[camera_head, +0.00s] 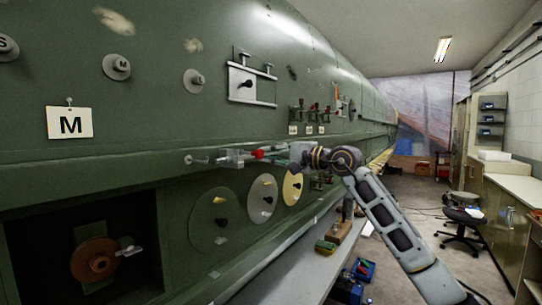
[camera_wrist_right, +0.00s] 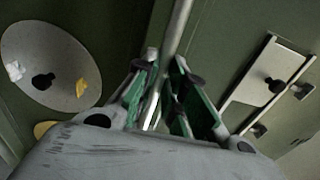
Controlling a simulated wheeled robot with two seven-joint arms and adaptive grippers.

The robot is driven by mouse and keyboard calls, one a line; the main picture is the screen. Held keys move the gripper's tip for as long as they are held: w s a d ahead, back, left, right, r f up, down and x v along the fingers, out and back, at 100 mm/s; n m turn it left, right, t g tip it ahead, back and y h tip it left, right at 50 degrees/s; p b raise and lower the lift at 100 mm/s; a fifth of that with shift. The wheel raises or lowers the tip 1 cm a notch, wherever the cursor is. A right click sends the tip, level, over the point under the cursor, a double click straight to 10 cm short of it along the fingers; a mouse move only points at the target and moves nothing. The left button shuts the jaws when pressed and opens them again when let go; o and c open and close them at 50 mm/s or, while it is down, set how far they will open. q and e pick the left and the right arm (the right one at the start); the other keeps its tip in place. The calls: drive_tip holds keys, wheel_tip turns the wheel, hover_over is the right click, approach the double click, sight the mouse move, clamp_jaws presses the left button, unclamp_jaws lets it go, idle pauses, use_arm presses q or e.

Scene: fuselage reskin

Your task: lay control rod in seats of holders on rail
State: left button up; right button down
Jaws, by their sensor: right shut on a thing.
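My right gripper (camera_head: 297,154) comes in from the right and is close to the green fuselage side. In the right wrist view its green-padded fingers (camera_wrist_right: 165,95) are closed around a thin grey rod (camera_wrist_right: 179,28). The rod runs up and out of the top of that view. In the head view a thin rod-like line with a red part (camera_head: 258,153) and a grey block (camera_head: 234,158) lies left of the gripper, along the fuselage. I cannot tell whether the block is a holder on the rail, or whether the rod rests in any seat. My left gripper is not in view.
Round discs (camera_head: 262,198) and a latch plate (camera_head: 250,85) are on the fuselage; a disc (camera_wrist_right: 50,66) and a plate (camera_wrist_right: 267,70) flank the gripper in the wrist view. A bench (camera_head: 290,270) runs below. A stool (camera_head: 464,215) stands on the floor at right.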

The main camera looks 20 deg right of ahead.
drive_tip(key=c, duration=1.4)
unclamp_jaws()
drive_tip(key=shift+v, duration=1.75)
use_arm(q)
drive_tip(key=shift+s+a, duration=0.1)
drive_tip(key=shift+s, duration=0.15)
use_arm(e)
drive_tip(key=shift+v, duration=2.25)
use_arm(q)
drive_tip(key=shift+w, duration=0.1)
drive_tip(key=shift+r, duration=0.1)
use_arm(e)
drive_tip(key=shift+r, duration=0.1)
